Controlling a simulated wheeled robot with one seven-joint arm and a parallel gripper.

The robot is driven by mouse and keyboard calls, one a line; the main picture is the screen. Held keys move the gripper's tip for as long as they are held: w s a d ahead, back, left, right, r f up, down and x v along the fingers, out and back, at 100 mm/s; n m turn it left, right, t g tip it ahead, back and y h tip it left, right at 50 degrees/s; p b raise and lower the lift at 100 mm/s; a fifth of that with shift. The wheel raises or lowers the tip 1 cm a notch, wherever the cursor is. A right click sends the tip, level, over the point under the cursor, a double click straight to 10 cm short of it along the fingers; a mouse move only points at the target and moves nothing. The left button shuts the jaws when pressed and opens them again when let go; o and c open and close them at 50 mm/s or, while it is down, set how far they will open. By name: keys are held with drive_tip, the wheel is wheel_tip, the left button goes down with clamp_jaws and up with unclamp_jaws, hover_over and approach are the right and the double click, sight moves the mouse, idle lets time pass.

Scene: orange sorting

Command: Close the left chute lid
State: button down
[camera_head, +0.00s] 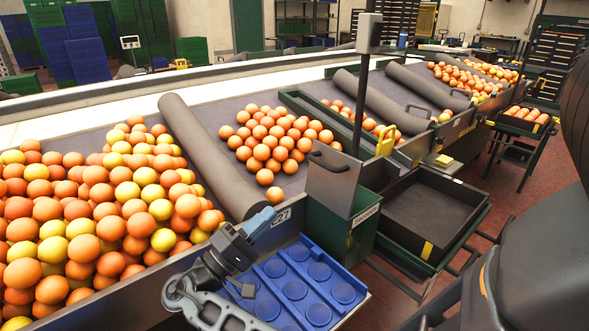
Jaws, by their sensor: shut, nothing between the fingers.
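A grey panel with a dark handle (333,183), which looks like the left chute lid, stands raised above the green box (338,232) at the front edge of the sorting table. The box carries a label on its right side. My gripper (262,220) is shut and empty, with blue fingertips. It is to the left of the panel and apart from it, above the table's front edge near the C27 label. I cannot tell its exact height over the edge.
A blue tray with round pockets (294,288) lies below my gripper. Oranges (95,205) fill the table's left, and more (272,140) lie beyond a grey roller (205,150). A thin post (361,100) rises behind the panel. A dark open bin (425,210) stands right.

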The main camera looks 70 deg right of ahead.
drive_tip(key=p+x, duration=0.4)
drive_tip(key=x, duration=1)
drive_tip(key=shift+w+d, duration=0.15)
drive_tip(key=shift+d, duration=0.1)
